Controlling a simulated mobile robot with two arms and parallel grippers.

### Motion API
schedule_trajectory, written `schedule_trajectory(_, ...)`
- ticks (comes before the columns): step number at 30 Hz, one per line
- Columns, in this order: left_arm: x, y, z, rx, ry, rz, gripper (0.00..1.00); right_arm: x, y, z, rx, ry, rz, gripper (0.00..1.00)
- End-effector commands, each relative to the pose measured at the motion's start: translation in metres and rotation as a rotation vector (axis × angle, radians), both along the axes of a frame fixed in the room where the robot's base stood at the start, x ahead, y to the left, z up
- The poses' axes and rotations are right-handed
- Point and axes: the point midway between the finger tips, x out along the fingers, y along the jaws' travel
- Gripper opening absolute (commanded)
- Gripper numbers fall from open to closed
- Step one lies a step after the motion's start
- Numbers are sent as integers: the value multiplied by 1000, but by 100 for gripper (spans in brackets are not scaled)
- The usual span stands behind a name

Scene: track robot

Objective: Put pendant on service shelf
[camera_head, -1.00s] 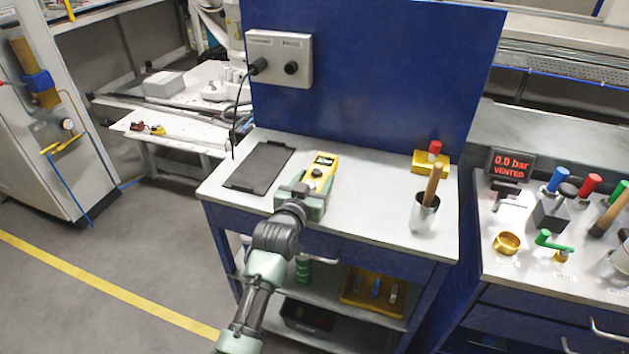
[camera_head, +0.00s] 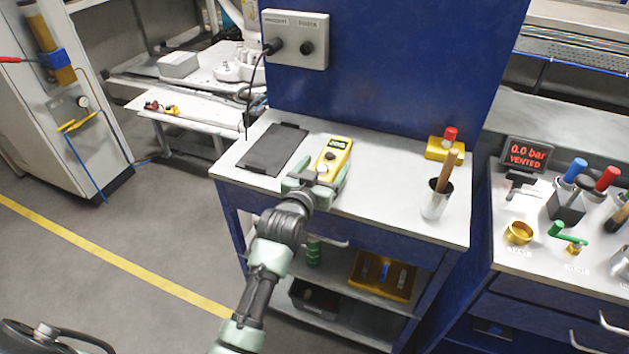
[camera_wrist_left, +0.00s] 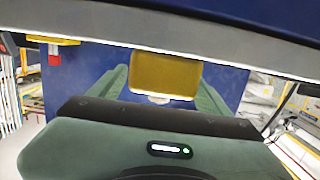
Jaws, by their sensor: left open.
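The pendant is a yellow handheld unit (camera_head: 335,151) with a small dark display, lying on the white top of the blue workbench (camera_head: 390,203). My left gripper (camera_head: 320,175) is open at its near end, with a green finger on each side. In the left wrist view, the yellow pendant (camera_wrist_left: 165,74) shows between the two green fingers (camera_wrist_left: 163,88), with gaps on both sides. No grip on it shows. Lower shelves (camera_head: 335,305) are under the bench top; I cannot tell which surface is the service shelf. My right gripper is not in view.
A dark flat mat (camera_head: 273,148) lies left of the pendant. A yellow tray (camera_head: 385,275) and green can (camera_head: 314,252) sit below.

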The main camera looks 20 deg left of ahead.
Motion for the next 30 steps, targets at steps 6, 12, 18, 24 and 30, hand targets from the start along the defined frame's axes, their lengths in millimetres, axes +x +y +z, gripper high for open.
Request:
schedule_trajectory(6, -50, 2, 6, 0, 2, 0, 78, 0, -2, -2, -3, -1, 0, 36)
schedule_trajectory(12, -82, 3, 11, 0, 1, -1, 78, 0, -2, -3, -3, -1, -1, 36)
schedule_trajectory(18, -94, 3, 14, 0, 0, -1, 78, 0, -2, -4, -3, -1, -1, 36)
schedule_trajectory(24, -94, 3, 15, 0, 0, -1, 78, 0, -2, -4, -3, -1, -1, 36)
schedule_trajectory(30, -94, 3, 15, 0, 0, -1, 78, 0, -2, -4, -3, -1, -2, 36)
